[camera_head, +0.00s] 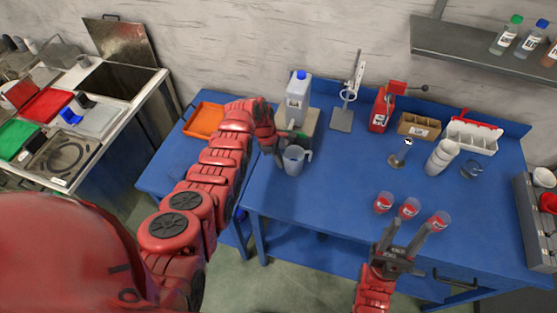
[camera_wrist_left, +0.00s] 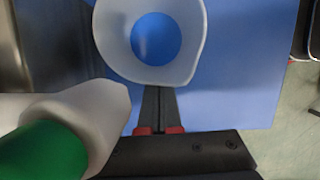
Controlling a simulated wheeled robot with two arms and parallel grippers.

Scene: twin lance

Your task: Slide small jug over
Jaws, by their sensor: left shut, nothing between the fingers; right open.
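In the left wrist view I look down into the jug (camera_wrist_left: 187,62). My left gripper (camera_head: 279,152) is just left of the jug. Its closed, empty fingers (camera_wrist_left: 158,98) lie right against or very near the jug's wall; I cannot tell if they touch. My right gripper (camera_head: 409,236) is open and empty, at the table's front edge.
A white canister with a blue cap (camera_head: 298,88) stands on a block behind the jug. A green-ended white part (camera_wrist_left: 45,148) is close to my left fingers. Several red-labelled jars (camera_head: 409,208) stand before my right gripper.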

